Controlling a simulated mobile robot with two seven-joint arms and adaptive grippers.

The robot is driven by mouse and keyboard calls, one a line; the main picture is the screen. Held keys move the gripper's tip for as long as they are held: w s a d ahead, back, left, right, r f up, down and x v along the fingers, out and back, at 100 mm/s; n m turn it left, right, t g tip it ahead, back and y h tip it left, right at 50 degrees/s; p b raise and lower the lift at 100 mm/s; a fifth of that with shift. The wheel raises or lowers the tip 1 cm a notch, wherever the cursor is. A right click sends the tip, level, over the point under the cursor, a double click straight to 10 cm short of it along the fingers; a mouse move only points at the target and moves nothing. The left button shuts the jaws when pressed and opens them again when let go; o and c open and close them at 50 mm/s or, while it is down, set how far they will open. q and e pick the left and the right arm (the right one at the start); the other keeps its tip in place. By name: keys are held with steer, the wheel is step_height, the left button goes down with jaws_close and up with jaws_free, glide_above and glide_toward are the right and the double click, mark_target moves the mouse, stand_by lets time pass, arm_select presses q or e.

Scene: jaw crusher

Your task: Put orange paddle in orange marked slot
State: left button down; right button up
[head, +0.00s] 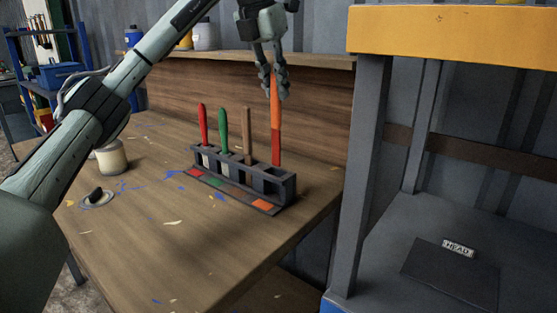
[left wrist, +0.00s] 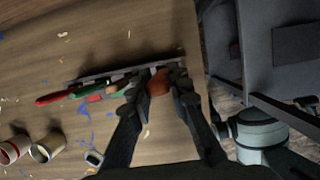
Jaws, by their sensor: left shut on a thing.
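The orange paddle (head: 276,125) is held upright by my left gripper (head: 273,88), which is shut on its upper part. Its lower end shows just above the back edge of the dark slotted rack (head: 282,207), at the right end. I cannot tell whether the tip is over, behind or inside the last slot. The orange mark (head: 263,204) lies on the rack's front plate below that slot. In the left wrist view the orange paddle (left wrist: 159,82) shows end-on between my fingertips, over the rack (left wrist: 95,76). My right gripper is not in view.
Red (head: 203,125), green (head: 223,130) and brown (head: 248,135) paddles stand in the other slots. A pale jar (head: 111,158) stands on the left of the workbench (head: 150,230). A grey frame with a yellow top (head: 450,35) stands at right. The bench front is mostly clear.

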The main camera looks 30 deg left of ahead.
mark_target(274, 98)
arm_select(q)
steer(key=f, duration=0.3)
steer(key=shift+s+f, duration=0.2)
steer(key=shift+w+f, duration=0.1)
steer(key=shift+f, duration=2.25)
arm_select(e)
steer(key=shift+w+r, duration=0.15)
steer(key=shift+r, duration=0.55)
arm_select(q)
steer(key=shift+f, duration=0.1)
steer(key=c, duration=1.5)
jaws_free()
steer(key=shift+o, duration=0.4)
